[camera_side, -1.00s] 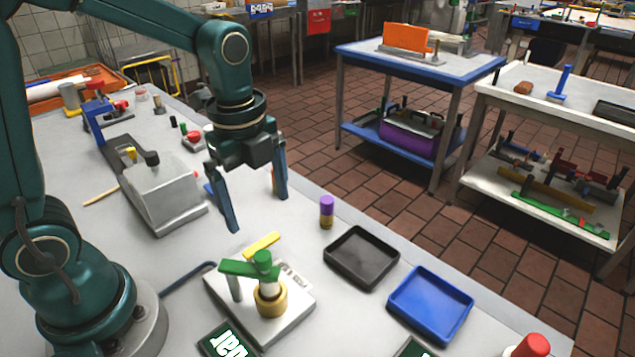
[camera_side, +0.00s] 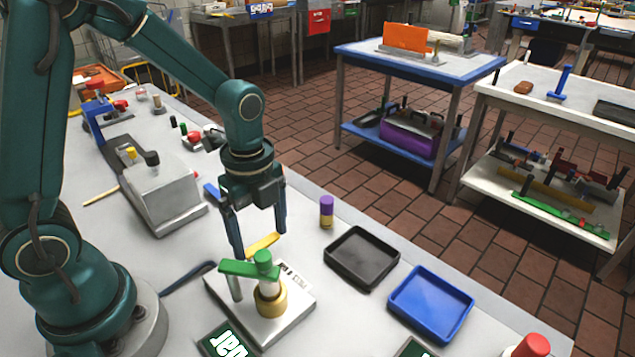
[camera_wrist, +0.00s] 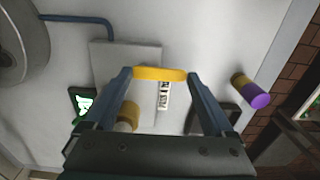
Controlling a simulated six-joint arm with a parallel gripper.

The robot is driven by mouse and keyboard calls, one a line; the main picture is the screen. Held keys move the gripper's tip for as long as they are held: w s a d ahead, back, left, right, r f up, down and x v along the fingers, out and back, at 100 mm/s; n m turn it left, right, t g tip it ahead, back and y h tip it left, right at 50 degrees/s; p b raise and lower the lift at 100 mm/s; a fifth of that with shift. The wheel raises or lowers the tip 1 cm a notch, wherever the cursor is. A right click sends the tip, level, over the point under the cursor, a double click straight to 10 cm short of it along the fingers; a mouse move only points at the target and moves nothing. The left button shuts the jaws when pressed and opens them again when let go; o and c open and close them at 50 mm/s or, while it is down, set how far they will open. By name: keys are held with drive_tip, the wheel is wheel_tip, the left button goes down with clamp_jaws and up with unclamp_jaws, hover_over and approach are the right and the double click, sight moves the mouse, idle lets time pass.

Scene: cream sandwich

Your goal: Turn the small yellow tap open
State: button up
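The small yellow tap handle (camera_side: 262,244) is a flat bar on the metal plate (camera_side: 290,328), behind a green-levered brass valve (camera_side: 270,298). In the wrist view the yellow bar (camera_wrist: 160,74) lies crosswise. My gripper (camera_side: 261,240) points down over it, fingers apart. In the wrist view my gripper's fingertips (camera_wrist: 160,75) are at either end of the bar; whether they touch it I cannot tell. The tap's stem is hidden. A white printed label (camera_wrist: 164,96) sits beside the bar. The brass valve (camera_wrist: 128,116) is partly hidden by my gripper.
The green lever (camera_side: 248,267) stands close in front of my fingers. A purple-topped cylinder (camera_side: 326,212), a black tray (camera_side: 362,257) and a blue tray (camera_side: 431,304) are to the right. A grey metal box (camera_side: 165,195) stands to the left.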

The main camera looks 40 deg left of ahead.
drive_tip(key=c, duration=0.6)
drive_tip(key=shift+c, duration=0.2)
drive_tip(key=n, duration=0.2)
drive_tip(key=a+n, duration=0.1)
drive_tip(key=n, duration=0.1)
drive_tip(key=shift+s+n, duration=0.1)
drive_tip(key=shift+n, duration=0.2)
drive_tip(key=n, duration=0.4)
drive_tip(key=shift+s+a+n, duration=0.25)
drive_tip(key=shift+a+n, duration=0.05)
drive_tip(key=shift+a, duration=0.1)
drive_tip(key=n, duration=0.4)
drive_tip(key=shift+s+a+n, duration=0.25)
drive_tip(key=shift+s+n, duration=0.05)
drive_tip(key=shift+s, duration=0.1)
drive_tip(key=shift+s+a+n, duration=0.1)
drive_tip(key=shift+s+n, duration=0.15)
drive_tip(key=shift+n, duration=0.8)
drive_tip(key=shift+s+n, duration=0.2)
drive_tip(key=shift+n, duration=0.85)
drive_tip(key=o, duration=1.1)
